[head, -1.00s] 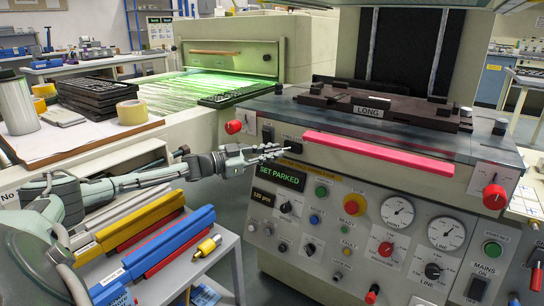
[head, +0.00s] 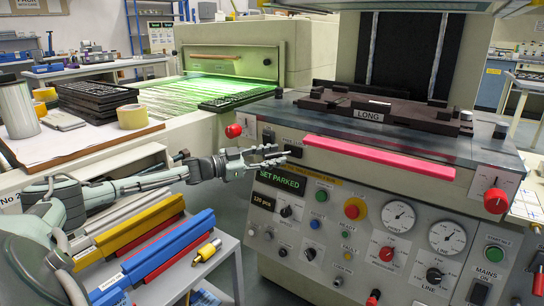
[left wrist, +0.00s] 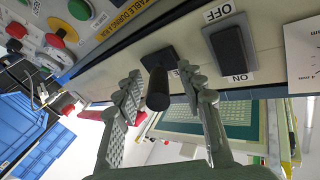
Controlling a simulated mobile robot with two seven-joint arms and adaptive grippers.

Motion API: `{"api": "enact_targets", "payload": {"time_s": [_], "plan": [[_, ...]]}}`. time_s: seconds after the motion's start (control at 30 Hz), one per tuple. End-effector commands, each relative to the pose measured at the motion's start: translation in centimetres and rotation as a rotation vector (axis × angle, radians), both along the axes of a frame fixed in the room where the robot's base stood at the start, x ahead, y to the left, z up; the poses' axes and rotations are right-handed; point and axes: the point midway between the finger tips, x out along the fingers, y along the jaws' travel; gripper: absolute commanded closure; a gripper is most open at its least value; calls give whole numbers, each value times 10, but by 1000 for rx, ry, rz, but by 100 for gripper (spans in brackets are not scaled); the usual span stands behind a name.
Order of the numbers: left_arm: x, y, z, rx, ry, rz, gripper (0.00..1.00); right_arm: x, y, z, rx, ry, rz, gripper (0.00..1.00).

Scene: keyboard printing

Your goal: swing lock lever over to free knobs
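The lock lever is a short black handle on a dark square mount on the cream front panel. It shows large in the left wrist view (left wrist: 158,90) and small in the head view (head: 296,152). My left gripper (head: 284,156) is open in front of it, and in the left wrist view (left wrist: 163,95) its ridged fingers stand either side of the handle. I see no clear contact. A red knob (head: 233,131) is at the press's left corner and another red knob (head: 496,201) at its right end. My right gripper is not in view.
A black ON/OFF rocker switch (left wrist: 230,48) sits beside the lever. A pink bar (head: 380,157) runs along the panel to its right. Gauges and buttons fill the panel below. A side table (head: 225,245) with coloured bars stands under my left arm.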

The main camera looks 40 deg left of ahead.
Motion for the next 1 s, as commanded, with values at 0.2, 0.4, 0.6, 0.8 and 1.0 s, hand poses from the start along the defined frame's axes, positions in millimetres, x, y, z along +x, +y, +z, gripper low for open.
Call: {"api": "enact_targets", "payload": {"time_s": [0.2, 0.4, 0.6, 0.8, 1.0], "plan": [[-11, 5, -3, 2, 4, -1, 61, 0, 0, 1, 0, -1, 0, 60], [-39, 17, -4, 3, 9, 0, 61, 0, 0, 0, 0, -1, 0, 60], [-65, 29, -3, 3, 9, 0, 61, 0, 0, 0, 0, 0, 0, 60], [-88, 38, -3, 4, 9, -3, 61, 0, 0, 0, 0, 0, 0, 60], [-103, 45, -2, 2, 7, -3, 61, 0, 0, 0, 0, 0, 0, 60]]}}
